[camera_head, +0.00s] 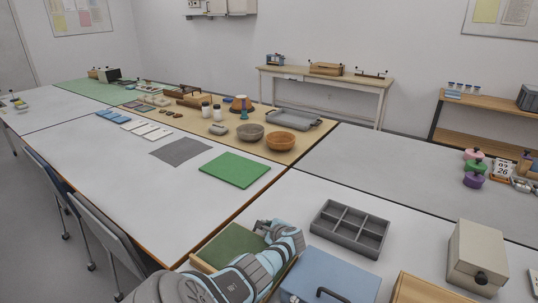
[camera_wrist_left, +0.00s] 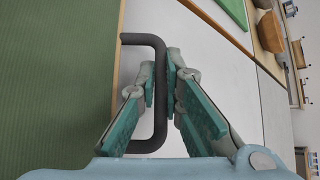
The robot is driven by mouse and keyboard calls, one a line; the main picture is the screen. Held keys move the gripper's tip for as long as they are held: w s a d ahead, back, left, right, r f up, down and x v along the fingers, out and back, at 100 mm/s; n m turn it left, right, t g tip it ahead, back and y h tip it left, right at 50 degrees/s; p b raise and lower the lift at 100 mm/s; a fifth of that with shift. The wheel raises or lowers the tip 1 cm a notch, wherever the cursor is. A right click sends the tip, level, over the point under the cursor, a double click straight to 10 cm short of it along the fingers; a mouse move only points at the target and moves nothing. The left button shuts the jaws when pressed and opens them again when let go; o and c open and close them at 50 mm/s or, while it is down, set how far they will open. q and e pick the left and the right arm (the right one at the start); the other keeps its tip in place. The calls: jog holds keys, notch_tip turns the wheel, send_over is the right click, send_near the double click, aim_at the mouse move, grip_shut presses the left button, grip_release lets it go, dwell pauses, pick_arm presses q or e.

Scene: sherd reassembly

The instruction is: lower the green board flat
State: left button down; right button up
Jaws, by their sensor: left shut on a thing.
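The green board (camera_wrist_left: 55,90) fills the left of the left wrist view, with a pale wooden edge (camera_wrist_left: 117,45) along its right side. A dark bent handle (camera_wrist_left: 160,60) stands out from that edge. My left gripper (camera_wrist_left: 158,85) is shut on the handle, with its teal finger pads on both sides of the bar. In the head view the green board (camera_head: 228,240) shows at the near table's front, partly hidden by my left arm. I cannot tell its exact tilt. My right gripper is not in view.
A grey compartment tray (camera_head: 322,228), a blue box (camera_head: 325,272) and a beige box (camera_head: 478,250) stand to the right of my left arm. A flat green mat (camera_head: 228,168) lies on the white table beyond.

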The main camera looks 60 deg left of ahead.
pick_arm(q)
jog(key=shift+s+d+f, duration=0.1)
jog(key=shift+s+f, duration=0.05)
jog(key=shift+f, duration=0.05)
jog(key=c, duration=2)
grip_release()
jog(key=v, duration=1.2)
